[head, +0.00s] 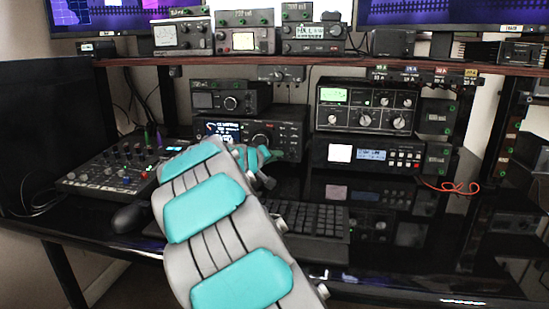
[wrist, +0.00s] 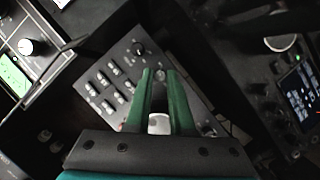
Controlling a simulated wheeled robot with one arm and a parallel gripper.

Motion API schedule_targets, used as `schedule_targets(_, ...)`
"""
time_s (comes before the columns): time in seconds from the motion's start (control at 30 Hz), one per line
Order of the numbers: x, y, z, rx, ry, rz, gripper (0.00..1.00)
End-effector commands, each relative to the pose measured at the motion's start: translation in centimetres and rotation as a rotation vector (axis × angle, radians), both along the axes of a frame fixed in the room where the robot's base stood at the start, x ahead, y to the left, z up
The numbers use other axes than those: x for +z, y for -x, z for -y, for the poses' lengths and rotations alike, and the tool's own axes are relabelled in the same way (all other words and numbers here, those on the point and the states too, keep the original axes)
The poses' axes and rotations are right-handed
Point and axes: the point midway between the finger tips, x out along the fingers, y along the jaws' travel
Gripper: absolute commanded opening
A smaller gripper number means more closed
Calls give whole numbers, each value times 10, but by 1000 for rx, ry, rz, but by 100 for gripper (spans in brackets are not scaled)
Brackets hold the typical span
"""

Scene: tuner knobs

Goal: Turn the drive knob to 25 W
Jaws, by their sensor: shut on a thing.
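My gripper (wrist: 160,75) has two green fingers, close together, in the wrist view. Their tips are shut on a small round grey knob, the drive knob (wrist: 160,74), on a dark panel (wrist: 122,58) with several light buttons. The fingertips cover much of the knob, and I cannot read its pointer, label or any watt figure. A pale round shape lies between the finger bases; I cannot tell what it is. In the head view my gripper (head: 266,157) is in front of the radio stack, seen past my grey and teal arm; its fingertips and the knob are not clear there.
A black knob (wrist: 139,49) is close to the fingers on the same panel. A unit with a green-lit meter (head: 334,95) and several knobs stands at right. A radio (head: 222,130) with a lit display, a mixer (head: 122,167) and a keyboard (head: 318,219) crowd the desk.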

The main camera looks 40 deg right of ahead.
Motion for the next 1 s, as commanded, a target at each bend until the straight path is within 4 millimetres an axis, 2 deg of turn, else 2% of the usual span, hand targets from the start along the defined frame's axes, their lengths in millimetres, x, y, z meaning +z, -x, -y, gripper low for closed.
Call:
schedule_targets(0.47, -3, -1, -1, 1, 40, -47, 0)
schedule_targets(1.0, -6, -2, -2, 1, 273, -319, 0)
